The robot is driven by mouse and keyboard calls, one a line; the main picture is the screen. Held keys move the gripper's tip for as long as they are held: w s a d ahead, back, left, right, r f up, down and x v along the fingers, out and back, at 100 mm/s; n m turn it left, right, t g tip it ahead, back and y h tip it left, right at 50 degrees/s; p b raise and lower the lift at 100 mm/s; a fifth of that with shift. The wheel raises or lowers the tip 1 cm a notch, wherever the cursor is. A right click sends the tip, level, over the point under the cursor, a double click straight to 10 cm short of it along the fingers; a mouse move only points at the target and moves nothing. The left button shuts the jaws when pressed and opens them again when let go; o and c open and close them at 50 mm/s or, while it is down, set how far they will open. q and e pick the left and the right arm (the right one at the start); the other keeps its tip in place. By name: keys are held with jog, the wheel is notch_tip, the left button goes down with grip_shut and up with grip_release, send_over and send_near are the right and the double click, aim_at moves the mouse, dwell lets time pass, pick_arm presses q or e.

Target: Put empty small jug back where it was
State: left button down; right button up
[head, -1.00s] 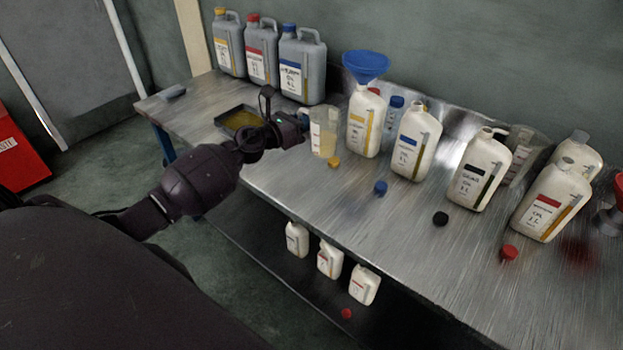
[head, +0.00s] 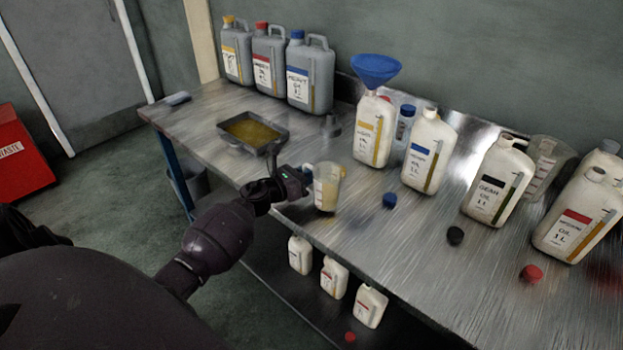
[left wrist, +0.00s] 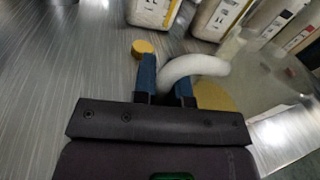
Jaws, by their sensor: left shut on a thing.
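My left gripper (head: 306,174) is shut on the handle of a small clear jug (head: 327,190). The jug is upright at the bench's front edge; I cannot tell whether it touches the bench. A yellowish tint shows in its lower part. In the left wrist view, the blue fingertips (left wrist: 165,80) close around the whitish curved handle (left wrist: 198,64), and a yellow patch (left wrist: 213,95) shows at the jug. My right gripper is not in view.
On the metal bench (head: 350,255), white oil bottles stand to the right, one with a blue funnel (head: 376,70). A larger clear jug (head: 548,165) is behind them. A tray of yellow oil (head: 281,141) and grey canisters (head: 309,75) are left. Loose caps lie near the front, including blue (head: 390,200).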

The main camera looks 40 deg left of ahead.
pick_arm(q)
jog(key=shift+f, duration=0.75)
jog(key=shift+f+b, duration=0.15)
jog(key=shift+b, duration=0.15)
jog(key=c, duration=1.2)
grip_release()
jog(key=shift+o, duration=0.2)
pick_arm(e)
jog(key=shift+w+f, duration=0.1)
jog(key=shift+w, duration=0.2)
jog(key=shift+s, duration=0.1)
pick_arm(q)
jog(key=shift+r, duration=0.2)
